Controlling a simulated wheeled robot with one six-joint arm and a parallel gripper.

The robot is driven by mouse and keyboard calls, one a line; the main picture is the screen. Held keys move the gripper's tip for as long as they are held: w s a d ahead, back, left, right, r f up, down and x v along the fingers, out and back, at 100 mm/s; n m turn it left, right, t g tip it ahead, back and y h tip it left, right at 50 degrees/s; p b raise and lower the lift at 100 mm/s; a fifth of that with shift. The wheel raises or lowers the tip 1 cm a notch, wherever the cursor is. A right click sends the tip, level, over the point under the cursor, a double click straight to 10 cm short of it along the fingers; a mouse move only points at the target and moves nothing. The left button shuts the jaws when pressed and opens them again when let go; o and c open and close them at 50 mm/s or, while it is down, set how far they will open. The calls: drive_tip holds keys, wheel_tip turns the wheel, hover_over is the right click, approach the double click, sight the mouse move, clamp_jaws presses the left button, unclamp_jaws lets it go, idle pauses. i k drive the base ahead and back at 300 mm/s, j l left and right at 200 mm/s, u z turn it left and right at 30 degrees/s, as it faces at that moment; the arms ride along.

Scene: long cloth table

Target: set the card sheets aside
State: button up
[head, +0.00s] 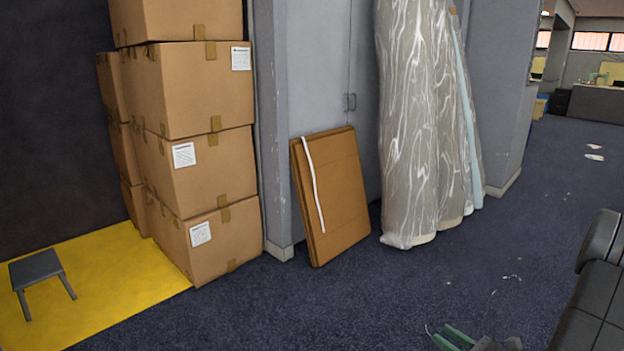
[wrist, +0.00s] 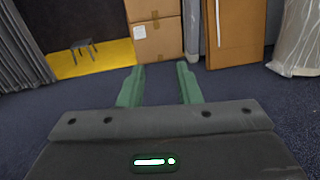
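The card sheets (head: 342,195) are a brown stack leaning upright against a grey cabinet. A white strip (head: 314,185) lies on their front face. The sheets also show at the upper right of the wrist view (wrist: 236,34). My gripper (wrist: 159,72) has two green fingers set apart, with nothing between them but blue carpet. It also shows at the bottom edge of the head view (head: 463,336), well in front of the sheets and to their right.
Stacked cardboard boxes (head: 205,150) stand left of the sheets. A small grey stool (head: 36,268) stands on a yellow floor area (head: 110,275). Plastic-wrapped rolls (head: 425,130) lean to the right of the sheets. The blue carpet (head: 380,285) in front is mostly clear.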

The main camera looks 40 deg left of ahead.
sight(326, 166)
drive_tip(key=i+j+u, duration=0.15)
drive_tip(key=i+j, duration=0.4)
drive_tip(key=j, duration=0.15)
drive_tip(key=i+j+u, duration=0.15)
drive_tip(key=i+j, duration=0.4)
drive_tip(key=i+j+u, duration=0.15)
drive_tip(key=i+j, duration=0.45)
drive_tip(key=i+j+u, duration=0.15)
drive_tip(key=i+j, duration=0.4)
drive_tip(key=i+j+u, duration=0.1)
drive_tip(key=i+j, duration=0.3)
drive_tip(key=i, duration=0.3)
